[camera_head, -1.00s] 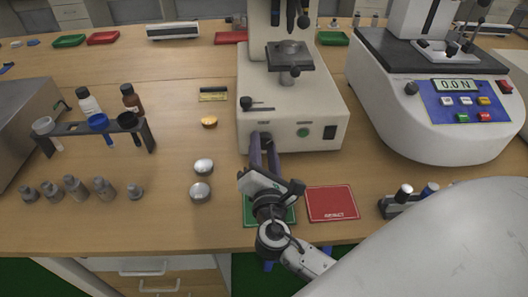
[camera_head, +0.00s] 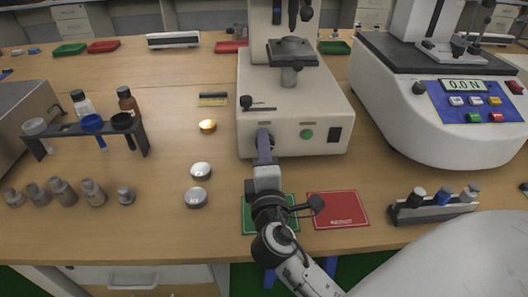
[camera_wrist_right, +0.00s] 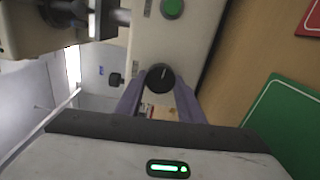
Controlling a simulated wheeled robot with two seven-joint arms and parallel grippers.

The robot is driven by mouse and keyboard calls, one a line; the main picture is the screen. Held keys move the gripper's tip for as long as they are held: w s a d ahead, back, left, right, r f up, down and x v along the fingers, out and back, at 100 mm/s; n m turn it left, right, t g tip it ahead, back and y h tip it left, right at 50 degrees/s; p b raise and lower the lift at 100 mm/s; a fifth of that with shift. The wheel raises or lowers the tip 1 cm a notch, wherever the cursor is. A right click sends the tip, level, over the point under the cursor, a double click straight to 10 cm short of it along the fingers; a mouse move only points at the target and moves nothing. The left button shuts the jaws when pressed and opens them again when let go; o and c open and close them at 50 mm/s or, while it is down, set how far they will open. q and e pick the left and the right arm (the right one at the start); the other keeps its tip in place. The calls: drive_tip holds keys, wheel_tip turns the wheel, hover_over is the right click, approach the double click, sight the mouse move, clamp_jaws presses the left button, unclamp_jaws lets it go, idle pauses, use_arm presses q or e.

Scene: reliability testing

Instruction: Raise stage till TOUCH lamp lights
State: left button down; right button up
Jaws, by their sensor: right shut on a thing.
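The cream tester (camera_head: 338,95) stands behind my right gripper, with its small dark stage (camera_head: 291,53) on a short post. A black round knob sits low on its front face and shows in the right wrist view (camera_wrist_right: 160,76). My right gripper (camera_head: 264,146) is shut on this knob, its two purple fingers on either side of it. A green round button or lamp (camera_head: 307,134) and a dark rectangle (camera_head: 335,134) are on the same face. No lettering there is readable, and I cannot tell whether a TOUCH lamp is lit. My left gripper is not in view.
A green mat (camera_head: 254,226) and a red mat (camera_head: 338,209) lie in front of the tester. A force tester (camera_head: 435,110) reading 0.0 N stands right. Metal weights (camera_head: 62,190), round pieces (camera_head: 196,197) and a vial rack (camera_head: 70,131) are left.

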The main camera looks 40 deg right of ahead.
drive_tip(key=shift+d+m, duration=0.1)
drive_tip(key=shift+m, duration=0.2)
drive_tip(key=o, duration=1.1)
drive_tip(key=shift+c, duration=0.2)
